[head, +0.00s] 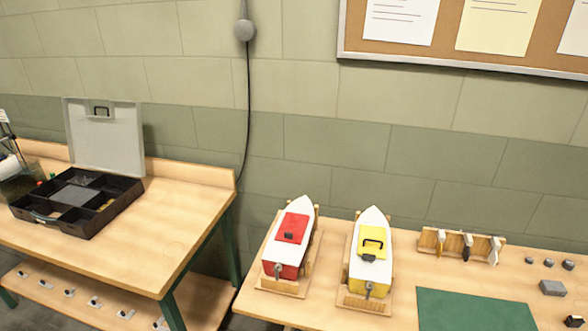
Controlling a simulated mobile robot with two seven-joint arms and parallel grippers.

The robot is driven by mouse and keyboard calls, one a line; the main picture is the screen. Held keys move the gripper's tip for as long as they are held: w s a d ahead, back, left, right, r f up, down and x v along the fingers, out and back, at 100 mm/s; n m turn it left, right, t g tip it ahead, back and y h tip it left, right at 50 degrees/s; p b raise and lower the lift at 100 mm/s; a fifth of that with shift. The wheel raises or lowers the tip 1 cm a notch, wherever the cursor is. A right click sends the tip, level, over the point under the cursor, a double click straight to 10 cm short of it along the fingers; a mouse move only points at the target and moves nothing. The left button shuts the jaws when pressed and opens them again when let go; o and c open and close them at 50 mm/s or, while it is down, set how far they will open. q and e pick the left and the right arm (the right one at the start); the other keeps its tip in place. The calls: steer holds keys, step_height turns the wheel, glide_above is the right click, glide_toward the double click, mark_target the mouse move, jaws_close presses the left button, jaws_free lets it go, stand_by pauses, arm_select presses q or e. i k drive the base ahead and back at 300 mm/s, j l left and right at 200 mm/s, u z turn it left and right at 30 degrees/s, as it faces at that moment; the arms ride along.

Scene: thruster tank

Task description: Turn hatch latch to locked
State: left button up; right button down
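Two white model boats sit on wooden stands on the right bench. The left boat (304,209) has a red hatch (291,226) with a small dark latch (288,236) on it. The right boat (374,218) has a yellow hatch (379,235) with a dark handle (373,243) and a small dark latch (368,256) near its rear edge. The latches are too small to tell which way they are turned. Neither of my grippers is in view.
The right bench also holds a green mat (475,311), a wooden rack (428,241) with several propellers, and small grey blocks (552,288). A black open toolbox (88,226) stands on the left bench (185,205). A gap separates the benches.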

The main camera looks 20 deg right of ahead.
mark_target(371, 257)
steer(key=i+l+z, duration=0.2)
steer(key=z, duration=0.25)
steer(key=i+l+z, duration=0.2)
steer(key=z, duration=0.2)
steer(key=i+z, duration=0.3)
steer(key=z, duration=0.15)
